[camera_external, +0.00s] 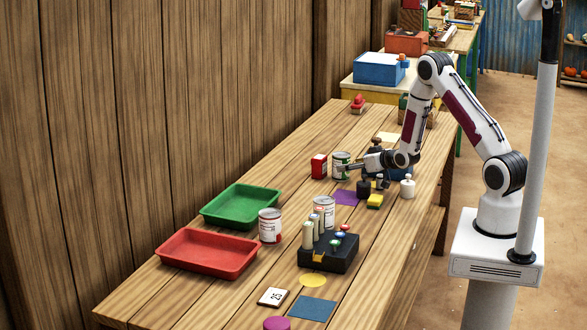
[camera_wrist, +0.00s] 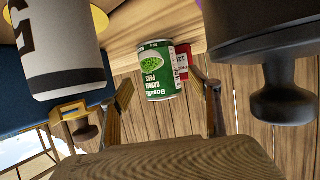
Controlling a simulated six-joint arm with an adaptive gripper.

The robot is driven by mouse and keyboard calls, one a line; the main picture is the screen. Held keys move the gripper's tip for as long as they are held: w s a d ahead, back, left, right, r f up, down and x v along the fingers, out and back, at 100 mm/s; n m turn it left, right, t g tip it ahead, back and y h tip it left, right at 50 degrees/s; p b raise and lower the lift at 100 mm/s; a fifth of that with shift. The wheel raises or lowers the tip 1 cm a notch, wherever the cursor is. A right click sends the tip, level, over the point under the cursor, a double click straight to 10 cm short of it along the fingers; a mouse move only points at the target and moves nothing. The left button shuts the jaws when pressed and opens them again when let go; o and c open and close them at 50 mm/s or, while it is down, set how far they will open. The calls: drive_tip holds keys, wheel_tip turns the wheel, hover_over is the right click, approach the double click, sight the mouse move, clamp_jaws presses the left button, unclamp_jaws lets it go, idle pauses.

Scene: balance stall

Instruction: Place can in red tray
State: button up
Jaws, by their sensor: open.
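A green can with a peas label (camera_external: 341,160) stands on the table beside a red box. In the wrist view the can (camera_wrist: 155,72) lies ahead, between my open fingers in the picture; I cannot tell if they touch it. My gripper (camera_external: 350,171) is low over the table, close to the can's right side. Two cans with red and white labels stand nearer: one (camera_external: 270,227) beside the trays, the other (camera_external: 323,207) behind the black block. The red tray (camera_external: 207,252) is empty at the table's near left.
An empty green tray (camera_external: 240,206) is behind the red one. The red box (camera_external: 319,167) stands close left of the green can. A black weight (camera_external: 363,189), yellow sponge (camera_external: 374,202) and white weight (camera_external: 407,188) are near my gripper. A black peg block (camera_external: 328,254) is at near right.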

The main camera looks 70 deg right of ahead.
drive_tip(key=shift+v, duration=3.15)
drive_tip(key=s+a+r+n+g+y, duration=0.1)
drive_tip(key=s+a+r+y, duration=0.1)
drive_tip(key=a+r, duration=0.65)
drive_tip(key=s+a+r+n+g+y, duration=0.1)
drive_tip(key=s+a+r+n+g, duration=0.1)
drive_tip(key=a+r, duration=0.6)
drive_tip(key=s+a+r+n+g+y, duration=0.1)
drive_tip(key=s+a+r, duration=0.1)
drive_tip(key=s+a, duration=0.6)
drive_tip(key=s+a+r+n+g+y, duration=0.1)
drive_tip(key=s+a, duration=0.7)
drive_tip(key=s, duration=0.8)
wheel_tip(320, 180, up, 2)
drive_tip(key=shift+s+a+r+g+y, duration=0.2)
drive_tip(key=shift+s+g+y, duration=0.25)
drive_tip(key=shift+g, duration=0.25)
drive_tip(key=shift+o, duration=0.6)
drive_tip(key=shift+w, duration=0.15)
